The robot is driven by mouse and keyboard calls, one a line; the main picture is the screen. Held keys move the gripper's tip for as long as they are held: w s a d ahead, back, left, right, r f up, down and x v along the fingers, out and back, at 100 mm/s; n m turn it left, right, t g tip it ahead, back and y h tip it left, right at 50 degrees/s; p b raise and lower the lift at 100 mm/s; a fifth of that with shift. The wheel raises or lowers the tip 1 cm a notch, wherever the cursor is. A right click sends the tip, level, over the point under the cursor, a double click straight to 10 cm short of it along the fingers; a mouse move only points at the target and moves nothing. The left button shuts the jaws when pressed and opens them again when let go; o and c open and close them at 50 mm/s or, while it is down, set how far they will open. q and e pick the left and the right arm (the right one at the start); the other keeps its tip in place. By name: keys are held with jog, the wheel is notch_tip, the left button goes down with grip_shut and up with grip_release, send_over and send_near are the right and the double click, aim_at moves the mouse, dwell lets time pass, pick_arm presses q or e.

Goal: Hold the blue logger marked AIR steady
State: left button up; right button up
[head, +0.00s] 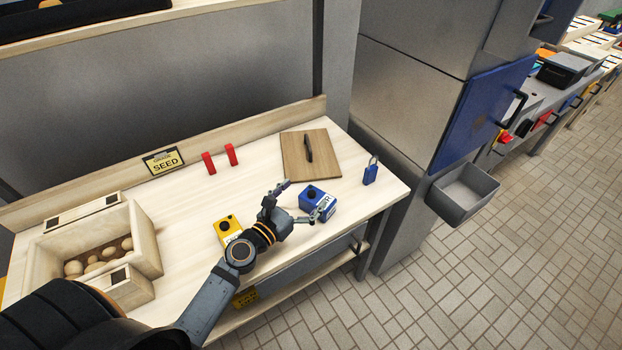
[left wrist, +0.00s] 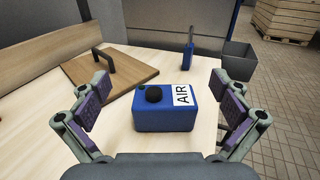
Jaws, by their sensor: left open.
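The blue logger (head: 313,198) stands on the wooden table near its right part. In the left wrist view the blue logger (left wrist: 165,112) shows a black round knob on top and a white label reading AIR. My left gripper (head: 304,200) is open, with its fingers on either side of the logger. In the left wrist view the fingers of my left gripper (left wrist: 164,108) are spread wide, apart from the logger on both sides. My right gripper is not in view.
A yellow box (head: 228,227) stands left of my gripper. A wooden board with a dark handle (head: 312,158) lies behind the logger, and a blue padlock (head: 370,173) stands to its right. A wooden crate of potatoes (head: 145,236) is at the left. Two red blocks (head: 209,163) stand behind.

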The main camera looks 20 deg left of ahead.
aim_at(311, 205)
pick_arm(q)
jog(key=s+f+b, duration=0.1)
jog(key=f+b, duration=0.1)
jog(key=s+f+b, duration=0.1)
jog(key=b, duration=0.1)
jog(key=shift+s+f, duration=0.3)
jog(key=shift+f, duration=0.05)
jog(key=f+b, duration=0.2)
jog(key=f, duration=0.1)
jog(key=f+b, duration=0.1)
jog(key=shift+w+f+b, duration=0.3)
jog(key=shift+w+b, duration=0.05)
jog(key=shift+w, duration=0.05)
jog(key=w+r+p, duration=0.1)
jog(key=w+d+r+p, duration=0.1)
jog(key=shift+w, duration=0.35)
jog(key=x, duration=0.2)
jog(key=f+x, duration=0.1)
jog(key=x, duration=0.1)
jog(key=shift+w+p, duration=0.1)
jog(key=shift+p, duration=0.25)
jog(key=shift+w+r, duration=0.1)
jog(key=shift+r, duration=0.05)
jog(key=shift+c, duration=0.8)
jog(key=c, duration=0.7)
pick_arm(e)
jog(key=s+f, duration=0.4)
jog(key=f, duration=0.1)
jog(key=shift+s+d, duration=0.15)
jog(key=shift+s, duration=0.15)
